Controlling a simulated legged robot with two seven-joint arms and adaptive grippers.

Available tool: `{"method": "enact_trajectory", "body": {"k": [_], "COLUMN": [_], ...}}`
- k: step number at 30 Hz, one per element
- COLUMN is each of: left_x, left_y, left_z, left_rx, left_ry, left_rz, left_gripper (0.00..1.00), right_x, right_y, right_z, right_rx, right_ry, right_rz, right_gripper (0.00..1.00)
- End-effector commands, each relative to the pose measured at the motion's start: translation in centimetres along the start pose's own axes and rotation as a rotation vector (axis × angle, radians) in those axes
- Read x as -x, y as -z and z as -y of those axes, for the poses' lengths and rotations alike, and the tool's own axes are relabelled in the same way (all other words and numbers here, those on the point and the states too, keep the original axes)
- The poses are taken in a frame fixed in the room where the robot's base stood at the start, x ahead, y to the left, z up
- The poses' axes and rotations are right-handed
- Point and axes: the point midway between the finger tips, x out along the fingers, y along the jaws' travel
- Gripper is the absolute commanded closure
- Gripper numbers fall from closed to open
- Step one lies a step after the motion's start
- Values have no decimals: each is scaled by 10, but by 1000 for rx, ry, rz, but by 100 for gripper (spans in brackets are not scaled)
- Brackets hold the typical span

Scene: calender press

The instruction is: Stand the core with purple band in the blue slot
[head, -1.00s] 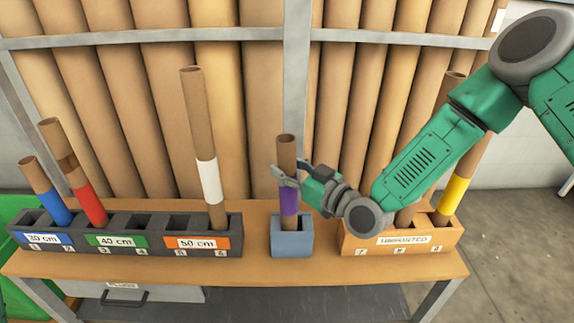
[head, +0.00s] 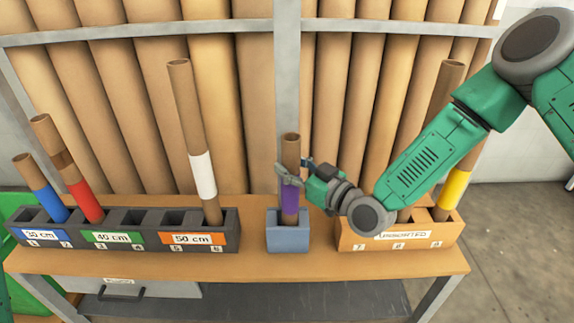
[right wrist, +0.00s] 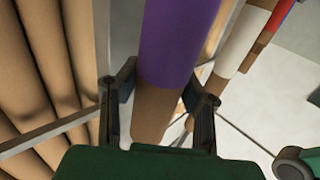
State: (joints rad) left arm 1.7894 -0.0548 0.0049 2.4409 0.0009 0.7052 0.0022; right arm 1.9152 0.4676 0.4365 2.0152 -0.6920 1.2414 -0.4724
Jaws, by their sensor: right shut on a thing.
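The core with purple band (head: 290,200) is a brown cardboard tube standing nearly upright, with its lower end inside the blue slot (head: 288,239), a small blue block at the table's middle. How deep its foot sits is hidden by the block's front wall. My right gripper (head: 290,172) comes in from the right and is shut on the core above or at the top of the purple band. In the right wrist view the two fingers (right wrist: 160,100) flank the core, with the purple band (right wrist: 178,45) beyond. My left gripper is not in view.
A dark rack (head: 120,252) at left holds cores with blue, red and white bands. An orange unsorted rack (head: 400,241) at right holds a yellow-banded core (head: 455,185) and others partly behind my arm. Tall brown tubes (head: 240,100) stand behind the table.

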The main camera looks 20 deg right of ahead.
Motion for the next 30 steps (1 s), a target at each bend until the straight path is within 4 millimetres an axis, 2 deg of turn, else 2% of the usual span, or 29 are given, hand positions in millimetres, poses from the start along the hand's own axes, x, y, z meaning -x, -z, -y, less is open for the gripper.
{"method": "enact_trajectory", "body": {"k": [30], "left_x": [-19], "left_y": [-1], "left_z": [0], "left_rx": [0], "left_ry": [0], "left_rz": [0], "left_gripper": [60], "right_x": [-1], "right_y": [-26], "right_z": [3], "right_rx": [3], "right_ry": [2], "right_rz": [1], "right_gripper": [100]}}
